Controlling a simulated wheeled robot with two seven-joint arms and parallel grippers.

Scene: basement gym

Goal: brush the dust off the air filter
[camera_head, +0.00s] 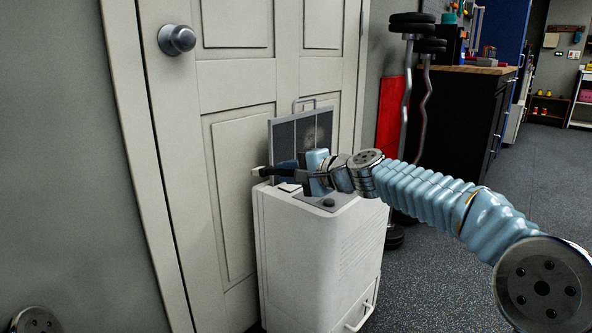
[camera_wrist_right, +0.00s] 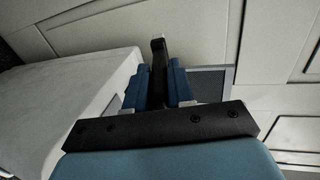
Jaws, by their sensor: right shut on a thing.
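The air filter (camera_head: 284,138) is a grey-framed dark panel with a handle on top. It stands upright at the back of the white appliance's top, by the door. A pale, dusty patch shows on its right half. My right gripper (camera_head: 290,176) is in front of the filter, low over the appliance, shut on a dark brush-like tool (camera_head: 265,172). In the wrist view the tool (camera_wrist_right: 158,55) sticks out between the blue fingers (camera_wrist_right: 160,92), and part of the filter's mesh (camera_wrist_right: 211,82) shows beside them. Whether the tool touches the filter is unclear. My left gripper is out of view.
The white appliance (camera_head: 310,250) stands on the dark speckled floor against a panelled door (camera_head: 235,140) with a round knob (camera_head: 177,39). A weight rack with curled bars (camera_head: 405,90) and a dark cabinet (camera_head: 465,110) stand to the right. The floor at the right is open.

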